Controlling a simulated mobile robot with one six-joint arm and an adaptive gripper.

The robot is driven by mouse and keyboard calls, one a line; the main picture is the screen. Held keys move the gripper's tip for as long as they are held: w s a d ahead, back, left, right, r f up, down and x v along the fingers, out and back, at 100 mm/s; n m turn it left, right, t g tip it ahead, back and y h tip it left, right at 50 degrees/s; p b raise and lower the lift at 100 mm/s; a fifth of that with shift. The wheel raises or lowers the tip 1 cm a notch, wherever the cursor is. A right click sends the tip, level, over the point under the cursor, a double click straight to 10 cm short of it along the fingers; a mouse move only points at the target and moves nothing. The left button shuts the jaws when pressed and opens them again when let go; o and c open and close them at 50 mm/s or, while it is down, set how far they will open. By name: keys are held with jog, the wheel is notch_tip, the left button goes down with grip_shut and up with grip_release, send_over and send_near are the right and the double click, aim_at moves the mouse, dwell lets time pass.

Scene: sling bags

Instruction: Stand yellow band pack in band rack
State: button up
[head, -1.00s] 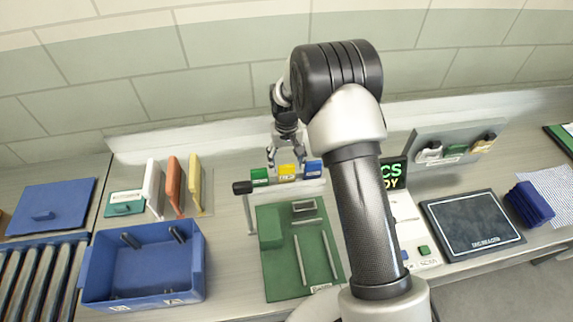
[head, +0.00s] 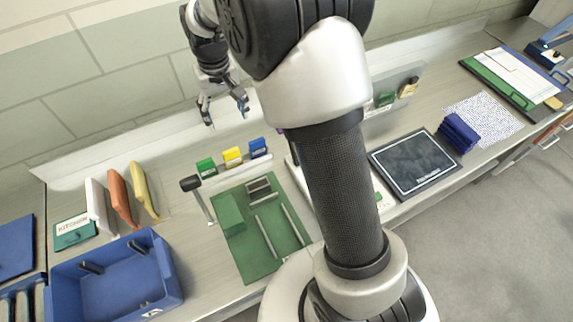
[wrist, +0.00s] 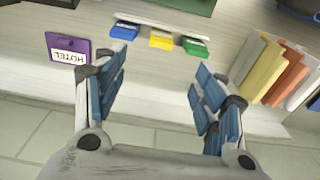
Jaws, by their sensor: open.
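The yellow band pack (head: 232,156) stands between a green pack (head: 207,167) and a blue pack (head: 258,147) in a row on a pale, low rack (head: 240,171). In the wrist view the yellow pack (wrist: 161,39) again sits in the middle, between blue (wrist: 125,31) and green (wrist: 195,47). My gripper (head: 226,112) is open and empty, above and behind the row, apart from the packs. In the wrist view its fingers (wrist: 158,85) are spread wide with nothing between them. How deep the packs sit in the rack cannot be told.
A dark-handled bracket (head: 191,184) stands left of the row, with a green fixture board (head: 240,260) in front. White, orange and yellow slabs (head: 120,195) and a blue bin (head: 70,300) are at left. A purple HOTEL card (wrist: 68,50) shows in the wrist view.

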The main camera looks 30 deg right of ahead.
jog(key=s+d+r+t, duration=0.2)
jog(key=s+r, duration=1.1)
jog(key=s, duration=0.2)
jog(key=s+t, duration=0.1)
jog(key=s, duration=1.4)
jog(key=shift+s+d+f+t, duration=0.15)
jog(key=shift+d+f+t, duration=0.15)
jog(key=shift+d+t, duration=0.1)
